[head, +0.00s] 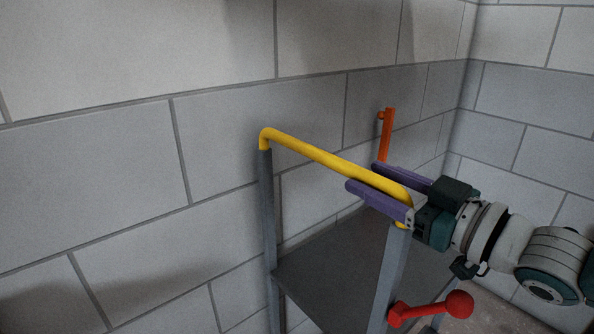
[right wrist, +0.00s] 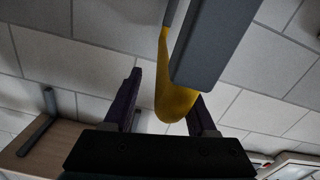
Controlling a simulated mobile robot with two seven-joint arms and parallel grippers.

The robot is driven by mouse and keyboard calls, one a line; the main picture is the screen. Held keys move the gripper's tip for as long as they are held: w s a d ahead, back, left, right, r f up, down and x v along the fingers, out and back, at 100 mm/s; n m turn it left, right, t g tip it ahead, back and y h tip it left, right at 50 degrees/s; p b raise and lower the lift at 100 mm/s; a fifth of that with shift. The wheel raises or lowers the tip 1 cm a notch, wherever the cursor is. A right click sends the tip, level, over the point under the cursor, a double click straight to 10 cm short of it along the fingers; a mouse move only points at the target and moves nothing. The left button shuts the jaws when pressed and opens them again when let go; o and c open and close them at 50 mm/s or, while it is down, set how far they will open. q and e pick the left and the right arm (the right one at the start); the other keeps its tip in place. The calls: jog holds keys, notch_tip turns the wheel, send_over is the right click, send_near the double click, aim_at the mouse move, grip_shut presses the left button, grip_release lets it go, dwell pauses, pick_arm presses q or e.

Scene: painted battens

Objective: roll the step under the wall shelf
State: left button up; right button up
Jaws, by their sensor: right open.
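The step has a yellow handrail (head: 325,158) on grey posts (head: 268,225) and a dark grey platform (head: 335,260). It stands beside the block wall. My right gripper (head: 364,177) comes in from the right with its purple fingers apart, one on each side of the rail near its right end. In the right wrist view the yellow rail (right wrist: 175,90) runs between the open fingers; I cannot tell whether either touches it. A red lever with a round knob (head: 459,304) sits low at the step's right. My left gripper is out of view. I cannot identify the wall shelf.
The grey block wall (head: 90,200) runs behind the step and meets another wall at the right corner. An orange upright bar (head: 387,135) stands behind the gripper. The right wrist view shows a brown board (right wrist: 50,145) at lower left.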

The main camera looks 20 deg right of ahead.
jog(key=p+v, duration=0.1)
jog(key=v, duration=0.9)
dwell(0.5)
